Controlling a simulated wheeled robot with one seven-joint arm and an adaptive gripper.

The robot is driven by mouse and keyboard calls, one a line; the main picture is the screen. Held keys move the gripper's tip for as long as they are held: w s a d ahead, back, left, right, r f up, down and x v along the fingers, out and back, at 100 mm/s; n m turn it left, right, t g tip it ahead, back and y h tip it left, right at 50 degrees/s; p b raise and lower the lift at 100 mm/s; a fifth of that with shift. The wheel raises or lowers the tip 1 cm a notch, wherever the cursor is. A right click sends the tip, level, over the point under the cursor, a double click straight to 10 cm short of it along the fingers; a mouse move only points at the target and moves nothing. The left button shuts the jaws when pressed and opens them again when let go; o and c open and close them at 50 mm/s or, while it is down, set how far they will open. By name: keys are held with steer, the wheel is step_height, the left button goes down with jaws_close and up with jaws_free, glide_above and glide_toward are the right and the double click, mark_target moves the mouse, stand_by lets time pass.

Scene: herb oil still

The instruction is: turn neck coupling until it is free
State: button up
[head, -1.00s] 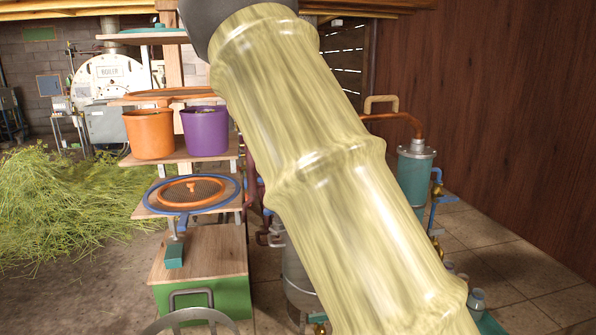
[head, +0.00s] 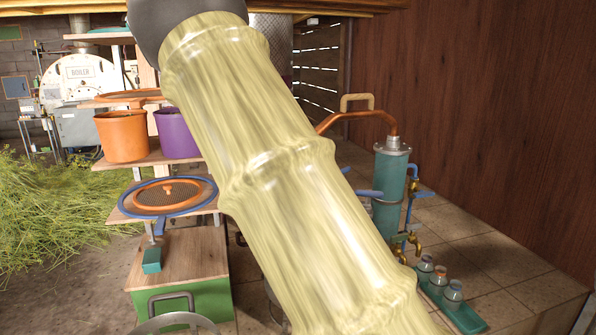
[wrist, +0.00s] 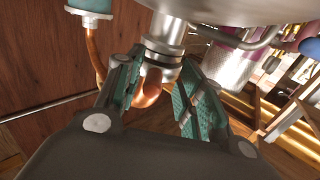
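The neck coupling (wrist: 161,58) shows in the wrist view as a silver, ringed collar between a pale metal neck (wrist: 165,27) and a bent copper pipe (wrist: 149,88). My gripper (wrist: 163,68) has its two teal-padded fingers apart, one on each side of the collar and pipe. The left finger looks close to the collar; a gap shows at the right finger. I cannot tell whether either touches. In the head view my arm hides the coupling and gripper. The copper pipe's far part (head: 350,117) shows there, running to a teal condenser (head: 390,190).
A large metal vessel (wrist: 230,8) is close above the fingers in the wrist view. In the head view, small jars (head: 440,279) stand on a teal tray below the condenser. A shelf with an orange bucket (head: 123,137) and a purple bucket (head: 177,134) is on the left.

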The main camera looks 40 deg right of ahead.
steer(key=shift+w, duration=0.15)
steer(key=shift+s+a+r, duration=0.2)
steer(key=shift+s+a, duration=0.05)
steer(key=shift+s, duration=0.1)
steer(key=v, duration=1.1)
steer(key=shift+w+a+f, duration=0.15)
